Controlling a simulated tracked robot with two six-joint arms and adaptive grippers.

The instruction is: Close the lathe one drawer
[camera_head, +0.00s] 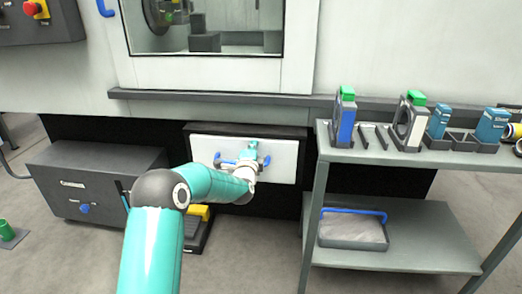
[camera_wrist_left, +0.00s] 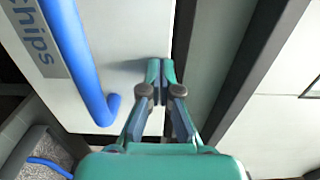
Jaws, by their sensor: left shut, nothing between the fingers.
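The lathe drawer has a white front (camera_head: 285,160) with a blue bar handle (camera_head: 224,163), set in a dark frame under the machine. In the left wrist view the white front (camera_wrist_left: 125,75) carries a label ending in "chips" beside the blue handle (camera_wrist_left: 75,50). My left gripper (camera_head: 253,146) is in front of the drawer, over the middle of the handle in the head view. In the left wrist view its fingertips (camera_wrist_left: 160,68) are together and empty, near the front's edge and beside the handle. I cannot tell whether they touch the front. My right gripper is not in view.
A grey cart (camera_head: 460,157) with several blue and grey parts stands on the right; its lower shelf holds a blue-handled tray (camera_head: 350,233). A dark cabinet (camera_head: 75,185) stands on the left. A machine ledge (camera_head: 220,97) runs above the drawer.

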